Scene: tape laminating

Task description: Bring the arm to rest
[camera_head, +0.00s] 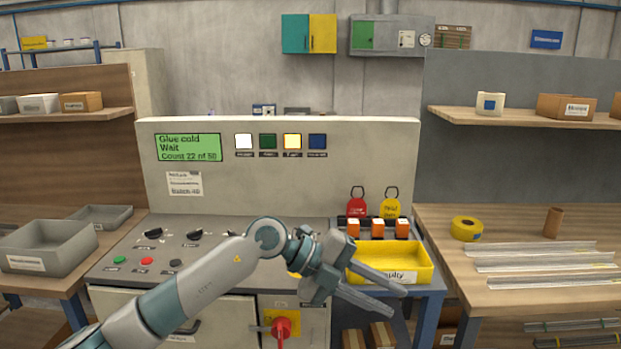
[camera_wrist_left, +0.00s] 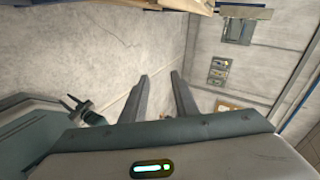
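My left arm comes in from the lower left in the head view and reaches across the front of the control console (camera_head: 330,150). My left gripper (camera_head: 398,290) is open, its two fingers apart and pointing right, in front of the yellow bin (camera_head: 420,262). I see nothing between the fingers. In the left wrist view, the gripper (camera_wrist_left: 158,82) also shows two separated fingers with only grey surface between them. Whether it touches the bin cannot be told. My right gripper is not in the head view.
The console has a green display (camera_head: 189,147) reading "Glue cold Wait", and a red rotary switch (camera_head: 281,328) below my arm. A wooden table (camera_head: 520,225) at right holds a yellow tape roll (camera_head: 466,229), a brown tube (camera_head: 552,222) and clear strips. A grey bin (camera_head: 48,247) stands left.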

